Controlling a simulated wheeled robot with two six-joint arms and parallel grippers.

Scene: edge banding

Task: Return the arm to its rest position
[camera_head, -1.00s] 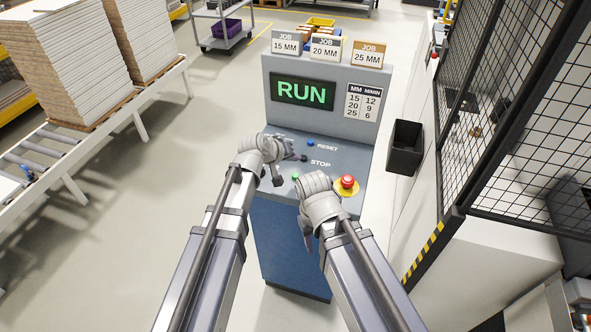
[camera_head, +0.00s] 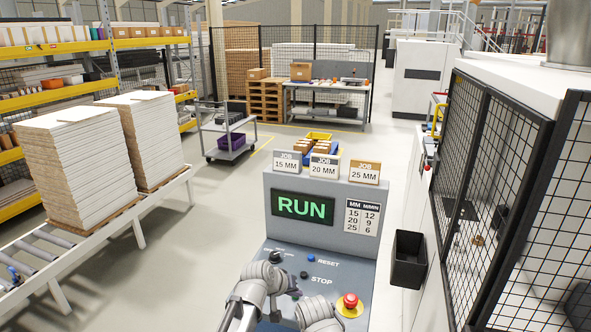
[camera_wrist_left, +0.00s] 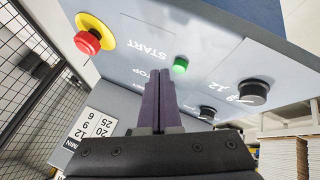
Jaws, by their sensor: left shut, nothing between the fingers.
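My left gripper (camera_head: 291,293) is over the sloped panel of the control console (camera_head: 345,270). In the left wrist view its two dark fingers (camera_wrist_left: 158,85) are shut together with nothing between them, in front of the panel. The green START button (camera_wrist_left: 180,65) is beside the fingertips, and black knobs (camera_wrist_left: 253,93) are further right. My right arm's wrist (camera_head: 318,313) shows at the bottom edge of the head view; its fingers are hidden. The console display (camera_head: 303,207) reads RUN in green.
A red emergency-stop button (camera_head: 350,300) on a yellow base is on the panel's right, close to my right wrist. A black bin (camera_head: 408,260) and a mesh guard (camera_head: 500,190) stand right of the console. Stacked boards (camera_head: 75,165) sit on a roller conveyor at left. Open floor lies between.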

